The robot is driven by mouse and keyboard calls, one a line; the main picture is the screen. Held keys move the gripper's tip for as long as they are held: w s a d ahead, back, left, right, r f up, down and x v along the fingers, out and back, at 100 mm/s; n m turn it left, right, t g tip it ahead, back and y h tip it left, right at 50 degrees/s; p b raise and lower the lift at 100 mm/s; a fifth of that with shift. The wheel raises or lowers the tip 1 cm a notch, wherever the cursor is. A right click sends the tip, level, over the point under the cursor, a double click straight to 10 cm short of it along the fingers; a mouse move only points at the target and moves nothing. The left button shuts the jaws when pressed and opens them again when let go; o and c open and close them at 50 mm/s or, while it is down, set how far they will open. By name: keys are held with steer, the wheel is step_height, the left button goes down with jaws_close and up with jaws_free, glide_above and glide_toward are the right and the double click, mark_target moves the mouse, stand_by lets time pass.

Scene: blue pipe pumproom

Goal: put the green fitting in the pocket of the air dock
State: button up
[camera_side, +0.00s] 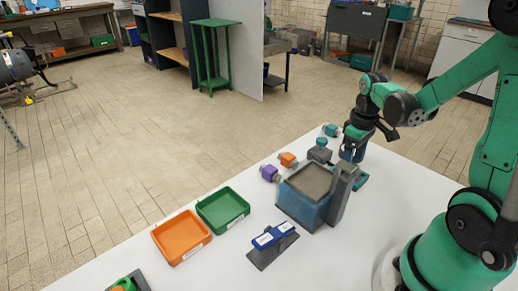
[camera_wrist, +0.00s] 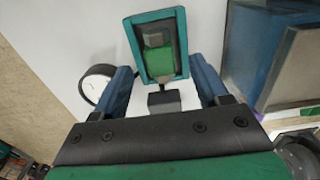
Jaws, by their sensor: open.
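The green fitting (camera_wrist: 158,62), with a grey hexagonal end, lies inside the teal-rimmed pocket of the air dock (camera_wrist: 135,45) in the wrist view. Whether it rests fully on the pocket floor I cannot tell. My gripper (camera_wrist: 162,82) is open, with its blue fingers apart on either side of the dock's near end and nothing held between them. In the side view my gripper (camera_side: 352,154) points down behind the big blue-grey box, beside the teal dock edge (camera_side: 362,181). The fitting is hidden there.
The blue-grey box (camera_side: 305,197) stands close to my gripper, and its wall (camera_wrist: 245,50) is right of my fingers. A round gauge (camera_wrist: 98,85) is left. Purple (camera_side: 270,173) and orange (camera_side: 287,159) fittings, a green tray (camera_side: 223,225) and an orange tray (camera_side: 197,254) lie farther left.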

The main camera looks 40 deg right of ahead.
step_height(320, 180, up, 10)
steer(key=a+t, duration=0.1)
steer(key=a, duration=0.1)
steer(key=w+a+t, duration=0.1)
steer(key=a, duration=0.2)
steer(key=w+a+t+h, duration=0.1)
steer(key=a, duration=0.1)
steer(key=shift+w+a+r, duration=0.1)
steer(key=shift+a, duration=0.3)
steer(key=a+t, duration=0.1)
steer(key=a, duration=0.1)
steer(key=a+t, duration=0.1)
steer(key=a, duration=0.2)
steer(key=a+t+y, duration=0.1)
steer(key=a+t, duration=0.1)
steer(key=a, duration=0.1)
steer(key=shift+w+a+f, duration=0.15)
steer(key=shift+w+f, duration=0.1)
steer(key=shift+f, duration=0.15)
